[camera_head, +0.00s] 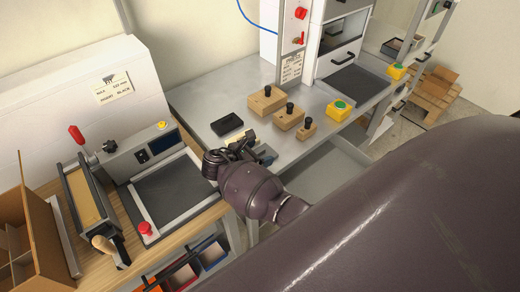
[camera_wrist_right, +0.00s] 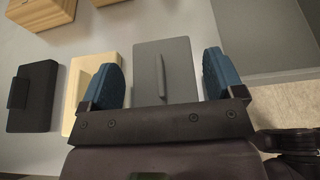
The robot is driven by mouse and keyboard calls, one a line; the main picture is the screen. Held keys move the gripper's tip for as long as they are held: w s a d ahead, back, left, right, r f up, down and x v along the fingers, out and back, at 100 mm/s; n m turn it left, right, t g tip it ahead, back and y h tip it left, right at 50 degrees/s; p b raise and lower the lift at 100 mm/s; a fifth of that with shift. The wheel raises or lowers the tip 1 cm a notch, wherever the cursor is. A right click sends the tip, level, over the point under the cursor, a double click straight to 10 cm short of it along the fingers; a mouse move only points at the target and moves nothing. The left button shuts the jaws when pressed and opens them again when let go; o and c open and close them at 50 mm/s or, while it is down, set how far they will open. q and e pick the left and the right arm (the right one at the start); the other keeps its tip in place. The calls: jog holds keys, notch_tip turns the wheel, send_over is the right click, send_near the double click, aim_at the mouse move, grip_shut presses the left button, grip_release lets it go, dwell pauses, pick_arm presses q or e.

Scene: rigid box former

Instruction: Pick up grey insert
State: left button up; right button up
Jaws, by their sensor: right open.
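The grey insert (camera_wrist_right: 150,72), a flat plate with a raised grip bar, lies on the grey table. In the right wrist view it sits between the two blue fingertips of my right gripper (camera_wrist_right: 163,80). The gripper is open, and I cannot tell how high it is above the plate. In the head view my right gripper (camera_head: 252,151) is over the table and hides most of the grey insert. My left gripper is not in view.
A cream insert (camera_wrist_right: 84,85) lies close left of the grey one, under the left finger, with a black insert (camera_wrist_right: 40,112) beyond. Wooden blocks with black knobs (camera_head: 267,101) stand behind. A sealing machine (camera_head: 170,190) is at left.

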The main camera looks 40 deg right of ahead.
jog(key=c, duration=0.7)
